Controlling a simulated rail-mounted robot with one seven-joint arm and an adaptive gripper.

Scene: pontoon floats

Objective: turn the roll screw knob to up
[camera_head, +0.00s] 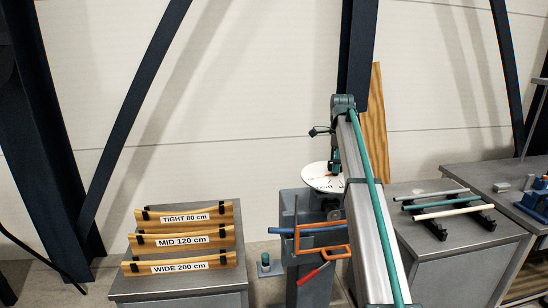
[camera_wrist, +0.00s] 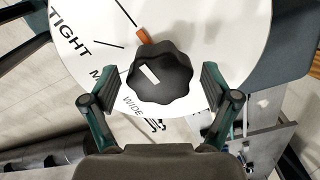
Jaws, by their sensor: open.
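The black lobed knob (camera_wrist: 160,73) sits on a white round dial (camera_wrist: 215,25) in the wrist view. A short white bar on the knob's face slants from upper left to lower right. The dial reads TIGHT, MID and WIDE, from upper left to below the knob. An orange marker (camera_wrist: 142,34) stands at the knob's upper edge. My gripper (camera_wrist: 158,88) is open, one finger on each side of the knob, with visible gaps. In the head view the dial (camera_head: 318,179) shows partly behind my arm; the knob cannot be made out there.
The dial sits above a grey machine (camera_head: 291,204) with orange handles (camera_head: 320,229) and a blue bar. A left bench holds wooden templates (camera_head: 182,239) marked with sizes. A right bench (camera_head: 450,262) holds several rods on a rack. A wooden board (camera_head: 376,125) leans on the wall.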

